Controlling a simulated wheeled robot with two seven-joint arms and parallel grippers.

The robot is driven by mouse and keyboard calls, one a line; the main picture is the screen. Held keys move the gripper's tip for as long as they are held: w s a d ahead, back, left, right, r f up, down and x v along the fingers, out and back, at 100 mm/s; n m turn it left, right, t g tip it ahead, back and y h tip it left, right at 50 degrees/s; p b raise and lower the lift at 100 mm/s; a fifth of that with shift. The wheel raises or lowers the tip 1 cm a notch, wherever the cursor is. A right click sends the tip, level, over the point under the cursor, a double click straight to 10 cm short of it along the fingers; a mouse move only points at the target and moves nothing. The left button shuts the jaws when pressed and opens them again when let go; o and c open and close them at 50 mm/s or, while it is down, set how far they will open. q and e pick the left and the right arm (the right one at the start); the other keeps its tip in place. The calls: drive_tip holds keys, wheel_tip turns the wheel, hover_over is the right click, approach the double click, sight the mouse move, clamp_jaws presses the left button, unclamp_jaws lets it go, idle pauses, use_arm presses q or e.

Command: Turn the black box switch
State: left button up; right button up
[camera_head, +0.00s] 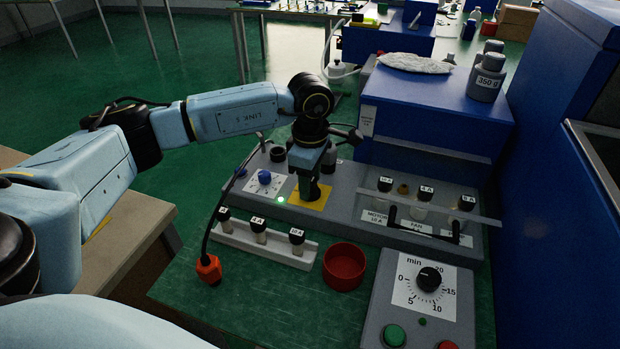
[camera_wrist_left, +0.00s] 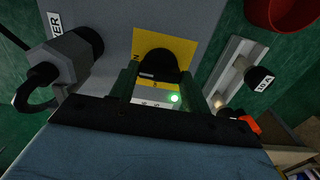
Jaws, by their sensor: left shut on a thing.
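The black switch knob (camera_wrist_left: 160,63) sits on a yellow plate (camera_wrist_left: 188,48) in the left wrist view. The yellow plate also shows on the long grey box (camera_head: 345,205) in the head view, under my left gripper (camera_head: 308,195). My left gripper points down with its two fingers on either side of the knob and is shut on it. In the head view the gripper hides the knob. A green light (camera_head: 281,199) glows beside the plate. My right gripper is not in view.
A blue knob (camera_head: 264,177) stands left of the plate. A grey plug (camera_wrist_left: 68,60) with a cable is close to my left gripper. Nearby are a fuse rack (camera_head: 262,245), a red bowl (camera_head: 343,267), a timer panel (camera_head: 425,298), an orange plug (camera_head: 208,269) and a clear guard over fuses.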

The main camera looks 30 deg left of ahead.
use_arm(q)
drive_tip(key=o, duration=1)
drive_tip(key=shift+r, duration=0.3)
wheel_tip(320, 180, up, 13)
drive_tip(key=p, duration=0.2)
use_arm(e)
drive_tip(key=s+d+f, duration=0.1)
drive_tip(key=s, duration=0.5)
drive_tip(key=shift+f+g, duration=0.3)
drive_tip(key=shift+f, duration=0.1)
